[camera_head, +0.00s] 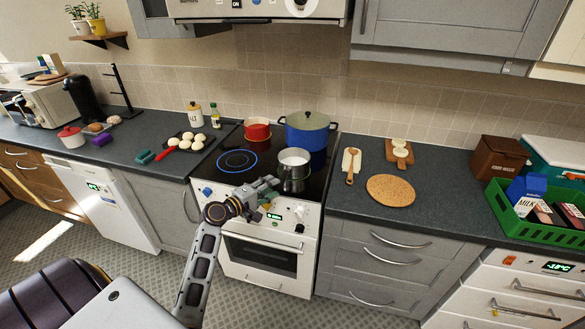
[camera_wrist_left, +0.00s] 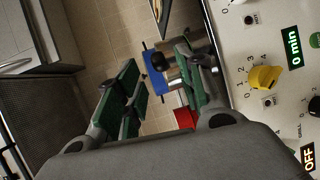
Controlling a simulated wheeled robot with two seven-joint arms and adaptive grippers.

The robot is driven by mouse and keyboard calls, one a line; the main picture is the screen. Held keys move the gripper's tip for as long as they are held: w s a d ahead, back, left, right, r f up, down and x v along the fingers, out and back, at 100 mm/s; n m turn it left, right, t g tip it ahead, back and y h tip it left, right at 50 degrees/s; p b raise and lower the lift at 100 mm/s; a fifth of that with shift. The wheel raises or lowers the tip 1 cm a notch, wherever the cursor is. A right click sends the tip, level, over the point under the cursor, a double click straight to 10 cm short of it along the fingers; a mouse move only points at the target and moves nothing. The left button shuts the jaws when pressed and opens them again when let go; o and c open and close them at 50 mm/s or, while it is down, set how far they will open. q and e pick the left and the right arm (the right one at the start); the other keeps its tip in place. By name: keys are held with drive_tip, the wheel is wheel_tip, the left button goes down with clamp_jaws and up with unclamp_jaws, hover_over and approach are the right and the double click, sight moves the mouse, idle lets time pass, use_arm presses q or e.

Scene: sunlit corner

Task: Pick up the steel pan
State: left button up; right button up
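The steel pan (camera_head: 293,176) stands on the front right of the black hob, with a pale round top. My left gripper (camera_head: 270,188) is just in front and to the left of it, over the front edge of the cooker. In the left wrist view, my left gripper (camera_wrist_left: 158,68) is open, its green-padded fingers apart with nothing held. The steel pan (camera_wrist_left: 180,76) shows beyond the fingers, partly hidden by the right-hand one. A dark round knob-like end, perhaps its handle, shows between the fingertips. My right gripper is not in view.
A blue pot with a lid (camera_head: 306,130) stands behind the pan, and a red pot (camera_head: 257,131) at the back left. The front left ring (camera_head: 237,161) is clear. Cooker knobs (camera_wrist_left: 263,78) lie close to the gripper. A cork mat (camera_head: 391,190) lies on the right counter.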

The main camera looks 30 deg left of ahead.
sight(283, 178)
use_arm(q)
drive_tip(key=shift+x, duration=2.1)
drive_tip(key=shift+w, duration=0.1)
drive_tip(key=shift+a+p+x, duration=0.15)
drive_tip(key=shift+p+x, duration=0.2)
drive_tip(key=shift+x, duration=0.35)
drive_tip(key=shift+a+p+x, duration=0.15)
drive_tip(key=shift+p+x, duration=0.2)
drive_tip(key=shift+x, duration=1.55)
drive_tip(key=shift+c, duration=0.3)
clamp_jaws()
